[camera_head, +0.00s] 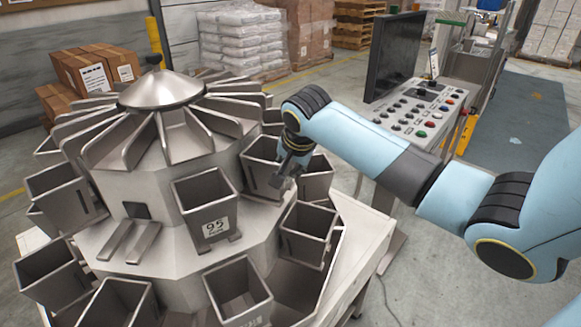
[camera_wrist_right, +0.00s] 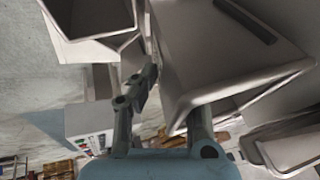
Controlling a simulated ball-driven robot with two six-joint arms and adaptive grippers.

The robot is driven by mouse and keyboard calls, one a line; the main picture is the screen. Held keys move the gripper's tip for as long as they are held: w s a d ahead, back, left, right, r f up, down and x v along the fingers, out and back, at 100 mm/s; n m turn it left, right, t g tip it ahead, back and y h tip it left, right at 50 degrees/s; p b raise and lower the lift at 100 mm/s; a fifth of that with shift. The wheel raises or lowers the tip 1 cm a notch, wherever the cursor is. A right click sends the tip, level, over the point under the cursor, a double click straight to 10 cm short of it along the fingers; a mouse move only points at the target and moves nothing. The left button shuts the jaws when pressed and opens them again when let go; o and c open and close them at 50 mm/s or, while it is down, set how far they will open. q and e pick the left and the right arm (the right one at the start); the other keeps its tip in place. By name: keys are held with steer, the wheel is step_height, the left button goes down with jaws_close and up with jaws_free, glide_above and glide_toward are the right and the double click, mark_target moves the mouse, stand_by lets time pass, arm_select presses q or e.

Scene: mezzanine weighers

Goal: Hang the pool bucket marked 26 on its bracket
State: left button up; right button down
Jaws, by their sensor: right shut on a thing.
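My right gripper (camera_head: 282,178) is shut on the wall of a grey metal bucket (camera_head: 257,172) on the right side of the weigher. In the right wrist view this bucket (camera_wrist_right: 225,65) fills the middle, with one finger on either side of its wall. No number shows on it, so I cannot tell whether it is 26, nor whether it rests on a bracket. My left gripper is not in view.
Other buckets crowd close by, one at the lower right (camera_head: 306,235) and one at the front bottom (camera_head: 240,290). The weigher's cone (camera_head: 160,90) and sloping chutes rise behind. A control panel (camera_head: 425,110) and a dark screen (camera_head: 393,55) stand beyond my right arm.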

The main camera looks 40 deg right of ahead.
steer(key=c, duration=1.4)
jaws_free()
steer(key=shift+f, duration=0.1)
step_height(320, 180, up, 10)
